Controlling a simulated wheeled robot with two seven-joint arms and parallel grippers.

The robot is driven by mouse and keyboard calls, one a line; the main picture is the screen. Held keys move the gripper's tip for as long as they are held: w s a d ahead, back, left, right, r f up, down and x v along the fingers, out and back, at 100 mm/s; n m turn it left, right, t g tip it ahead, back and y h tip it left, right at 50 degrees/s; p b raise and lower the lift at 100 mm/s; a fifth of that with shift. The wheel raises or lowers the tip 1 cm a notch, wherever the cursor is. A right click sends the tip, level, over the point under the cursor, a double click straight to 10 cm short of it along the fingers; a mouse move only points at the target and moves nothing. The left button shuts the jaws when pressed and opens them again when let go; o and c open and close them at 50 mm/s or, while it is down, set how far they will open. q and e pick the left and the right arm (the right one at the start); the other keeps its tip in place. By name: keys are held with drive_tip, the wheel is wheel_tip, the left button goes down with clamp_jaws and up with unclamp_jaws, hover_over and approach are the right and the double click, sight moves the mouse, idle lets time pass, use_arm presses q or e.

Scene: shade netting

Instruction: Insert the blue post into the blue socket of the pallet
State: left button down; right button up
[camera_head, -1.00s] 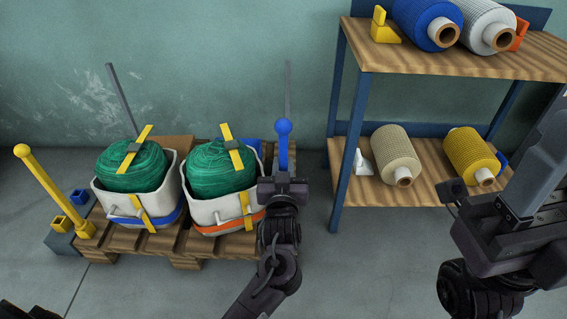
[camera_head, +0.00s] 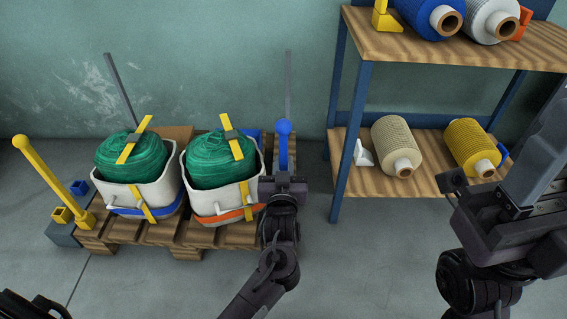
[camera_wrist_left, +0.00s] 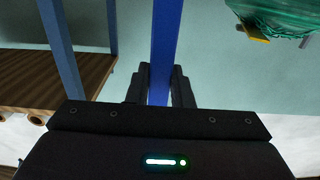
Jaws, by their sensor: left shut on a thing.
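My left gripper (camera_head: 284,180) is shut on the lower part of the blue post (camera_head: 283,150), which stands upright with a round blue knob on top. In the left wrist view the post (camera_wrist_left: 166,40) runs up from between the fingers (camera_wrist_left: 158,92). The wooden pallet (camera_head: 190,236) lies to the left, with its right side partly hidden by my left arm. I cannot make out a blue socket at its front right. A blue block (camera_head: 257,137) shows behind the right bin, its kind unclear. My right gripper (camera_head: 490,200) is at the right, jaws unclear.
White bins with green netting (camera_head: 132,160) stand on the pallet. A yellow post (camera_head: 45,175) leans at its left, near blue (camera_head: 79,188) and yellow (camera_head: 61,215) holders. A grey post rises at the back. A shelf (camera_head: 353,170) with rolls stands right; floor lies open between.

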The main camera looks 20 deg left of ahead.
use_arm(q)
drive_tip(key=shift+f+p, duration=0.3)
drive_tip(key=shift+f, duration=0.25)
idle(0.7)
drive_tip(key=shift+f, duration=0.15)
drive_tip(key=shift+f+b, duration=0.5)
drive_tip(key=shift+f, duration=0.7)
idle(0.3)
drive_tip(key=shift+f+b, duration=0.4)
drive_tip(key=shift+f, duration=0.2)
drive_tip(key=c, duration=1.2)
unclamp_jaws()
drive_tip(key=shift+f, duration=0.1)
